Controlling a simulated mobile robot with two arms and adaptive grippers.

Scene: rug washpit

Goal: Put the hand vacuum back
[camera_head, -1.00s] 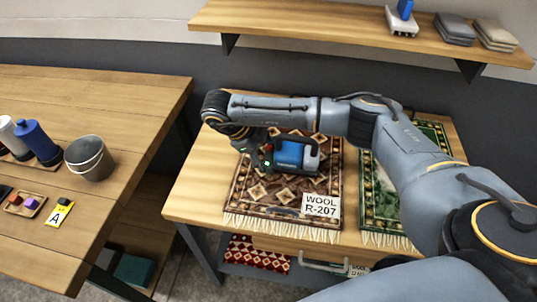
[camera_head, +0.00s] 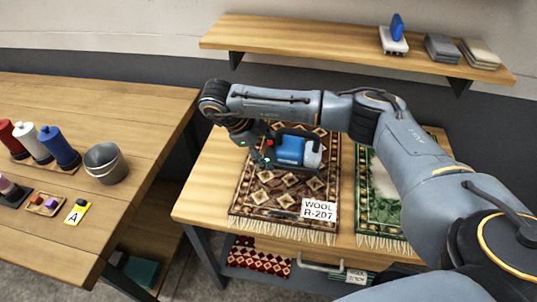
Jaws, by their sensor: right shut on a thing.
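The hand vacuum (camera_head: 291,150), blue with a dark handle and a pale grey end, is over the upper part of the brown patterned rug (camera_head: 275,192). My right gripper (camera_head: 264,153) is shut on the left side of the vacuum. The dark gripper and arm partly hide the vacuum and the rug's far edge. I cannot tell for sure whether the vacuum is clear of the rug. My left gripper is not in view.
A wall shelf (camera_head: 300,38) holds a white base with a blue upright piece (camera_head: 394,36) and folded grey cloths (camera_head: 442,47). A green rug (camera_head: 376,210) lies right of the brown one. The left table (camera_head: 100,108) carries bottles (camera_head: 60,146) and a grey bucket (camera_head: 106,163).

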